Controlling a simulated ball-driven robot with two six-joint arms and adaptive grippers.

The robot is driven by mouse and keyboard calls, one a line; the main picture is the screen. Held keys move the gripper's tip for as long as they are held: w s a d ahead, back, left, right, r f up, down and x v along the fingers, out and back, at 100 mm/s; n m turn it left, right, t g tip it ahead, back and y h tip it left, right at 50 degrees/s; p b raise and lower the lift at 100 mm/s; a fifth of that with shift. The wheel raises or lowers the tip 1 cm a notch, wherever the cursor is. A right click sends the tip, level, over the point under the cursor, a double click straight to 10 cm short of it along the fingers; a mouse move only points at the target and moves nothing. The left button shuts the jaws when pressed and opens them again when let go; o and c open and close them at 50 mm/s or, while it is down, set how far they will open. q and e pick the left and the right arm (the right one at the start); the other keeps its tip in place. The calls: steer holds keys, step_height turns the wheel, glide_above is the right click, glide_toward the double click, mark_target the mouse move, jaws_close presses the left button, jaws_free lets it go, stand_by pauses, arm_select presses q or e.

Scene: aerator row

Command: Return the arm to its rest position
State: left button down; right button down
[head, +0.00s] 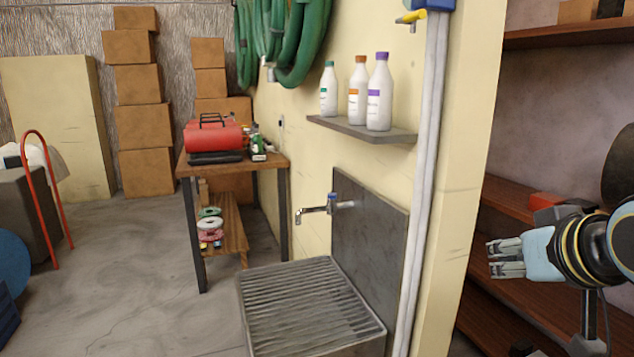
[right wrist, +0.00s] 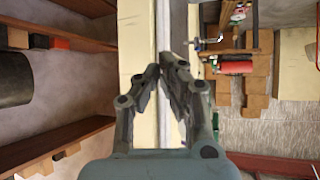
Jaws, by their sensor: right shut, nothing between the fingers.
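My right gripper (head: 507,258) is at the right of the head view, in front of the wooden shelves and beside the wall's edge. Its fingers point left and hold nothing. In the right wrist view the gripper (right wrist: 165,75) shows from behind, its fingertips close together in front of the wall edge and pipe. It touches nothing that I can see. My left gripper is in neither view.
A grey sink (head: 310,305) with a tap (head: 322,209) stands on the wall. Several bottles (head: 379,92) stand on a small shelf (head: 362,130) above. Wooden shelving (head: 505,205) is behind my right arm. A workbench (head: 232,172) with a red toolbox (head: 213,136) stands further back. Floor at left is partly clear.

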steer(key=s+d+f+g, duration=0.1)
steer(key=s+f+g, duration=0.45)
steer(key=s, duration=0.75)
steer(key=s+d+f+g, duration=0.1)
steer(key=s+f+g, duration=0.1)
steer(key=s+f, duration=0.85)
steer(key=s+d+f+g+b, duration=0.1)
steer(key=s+f+b, duration=0.15)
steer(key=f, duration=0.85)
steer(key=s+d+f+b, duration=0.1)
steer(key=f+b, duration=0.2)
steer(key=f, duration=0.9)
steer(key=s+d+f+g+b, duration=0.1)
steer(key=s+f+b, duration=0.1)
steer(key=f, duration=0.9)
steer(key=s+f+b, duration=0.5)
steer(key=s+f, duration=1.2)
steer(key=f, duration=0.2)
steer(key=shift+s+d+g+h, duration=0.15)
steer(key=shift+g+h, duration=0.2)
steer(key=shift+h, duration=0.05)
